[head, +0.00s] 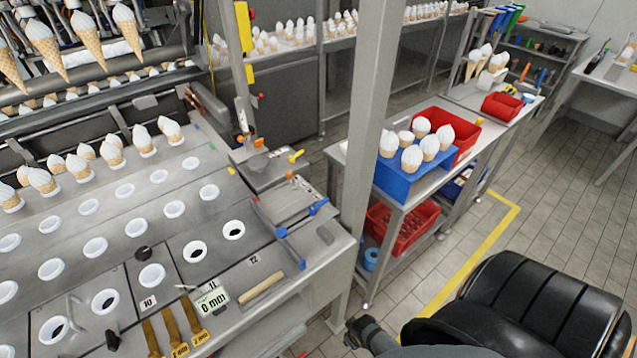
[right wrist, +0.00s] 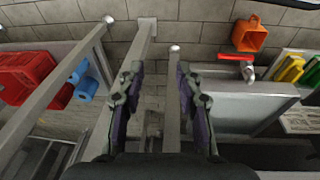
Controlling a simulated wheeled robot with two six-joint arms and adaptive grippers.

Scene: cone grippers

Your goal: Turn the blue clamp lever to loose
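On the steel machine in the head view, a blue lever (head: 319,206) sits at the right end of a small plate fixture. Other small blue parts (head: 281,232) show on the edge just below it, and I cannot tell for sure which is the clamp lever. My right gripper (head: 356,330) is low at the bottom centre, apart from and below the lever, mostly hidden by its own arm. In the right wrist view my right gripper (right wrist: 157,75) has its two fingers apart with nothing between them. No blue lever is clear there. My left gripper is not in view.
A grey post (head: 366,150) stands right of the fixture. Beyond it, a steel bench holds a blue box (head: 402,182) of cones and red bins. A yellow lever (head: 296,156) is behind the fixture. The right wrist view shows a red handle (right wrist: 236,57) and an orange bin (right wrist: 249,36).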

